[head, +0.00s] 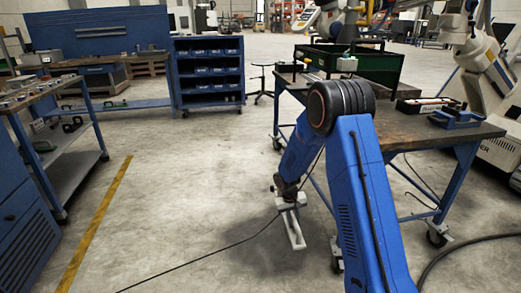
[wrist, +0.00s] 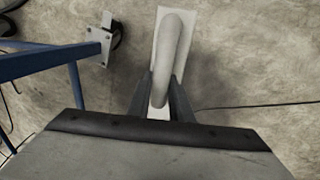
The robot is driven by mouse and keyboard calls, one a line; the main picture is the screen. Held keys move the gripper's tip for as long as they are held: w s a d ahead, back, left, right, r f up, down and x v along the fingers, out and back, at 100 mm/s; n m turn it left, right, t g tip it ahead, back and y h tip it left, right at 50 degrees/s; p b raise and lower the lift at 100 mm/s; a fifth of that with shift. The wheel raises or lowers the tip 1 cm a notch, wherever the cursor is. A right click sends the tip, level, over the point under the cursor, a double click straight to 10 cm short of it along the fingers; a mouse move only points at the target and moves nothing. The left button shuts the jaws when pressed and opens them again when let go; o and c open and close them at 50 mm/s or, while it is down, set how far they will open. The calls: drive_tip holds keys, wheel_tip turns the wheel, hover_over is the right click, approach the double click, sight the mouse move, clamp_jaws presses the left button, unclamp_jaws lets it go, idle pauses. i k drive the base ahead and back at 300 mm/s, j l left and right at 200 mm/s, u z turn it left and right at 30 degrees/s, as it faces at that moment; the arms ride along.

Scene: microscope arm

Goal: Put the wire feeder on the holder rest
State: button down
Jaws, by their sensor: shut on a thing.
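My gripper (head: 287,196) hangs low on the left side of the workbench, above the floor. It is shut on a pale grey-white piece with an arched handle and a flat plate, which I take for the wire feeder (head: 295,233). In the wrist view the two dark fingers of my gripper (wrist: 163,88) clasp the near end of the handle, and the wire feeder (wrist: 172,30) points away over the concrete. A blue cradle-like stand (head: 456,119) lies on the bench's right end. I cannot tell whether it is the holder rest.
The workbench (head: 398,125) has a dark top, blue legs and castors. A green crate (head: 375,66) and a small labelled case (head: 425,105) stand on it. A white robot arm (head: 485,75) is behind its right end. Thin cable crosses the floor; open floor lies left.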

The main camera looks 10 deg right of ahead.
sight(296, 87)
drive_tip(key=i+j+z, duration=0.45)
drive_tip(key=i+j, duration=0.4)
drive_tip(key=i+j+z, duration=0.45)
drive_tip(key=i+j, duration=0.2)
drive_tip(key=j, duration=0.65)
drive_tip(key=i+j+z, duration=0.45)
drive_tip(key=j, duration=0.95)
drive_tip(key=i+j+z, duration=0.2)
drive_tip(key=j+z, duration=0.2)
drive_tip(key=j, duration=1.05)
drive_tip(key=j+z, duration=0.45)
drive_tip(key=j, duration=1.1)
drive_tip(key=k+j+z, duration=0.25)
drive_tip(key=j+z, duration=0.2)
drive_tip(key=j, duration=1.1)
